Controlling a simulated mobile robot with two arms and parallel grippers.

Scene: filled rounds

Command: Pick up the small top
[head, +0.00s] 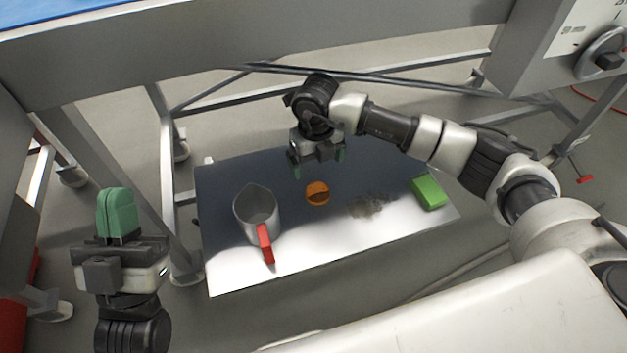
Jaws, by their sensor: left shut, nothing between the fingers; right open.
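The small top appears to be the round orange thing (318,193) with a darker patch on it, lying near the middle of the dark, shiny tabletop (225,275). My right gripper (318,166) is open and points down, above and just behind the orange thing in the picture, with its green-tipped fingers apart and nothing between them. It does not seem to touch the orange thing. My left gripper (117,213) is shut and empty, pointing up, off the left side of the tabletop.
A grey jug (258,205) with a red handle stands left of the orange thing. A green block (428,192) lies near the right edge. A dark, smudged patch (370,206) lies between them. Grey metal frames stand behind and left of the table.

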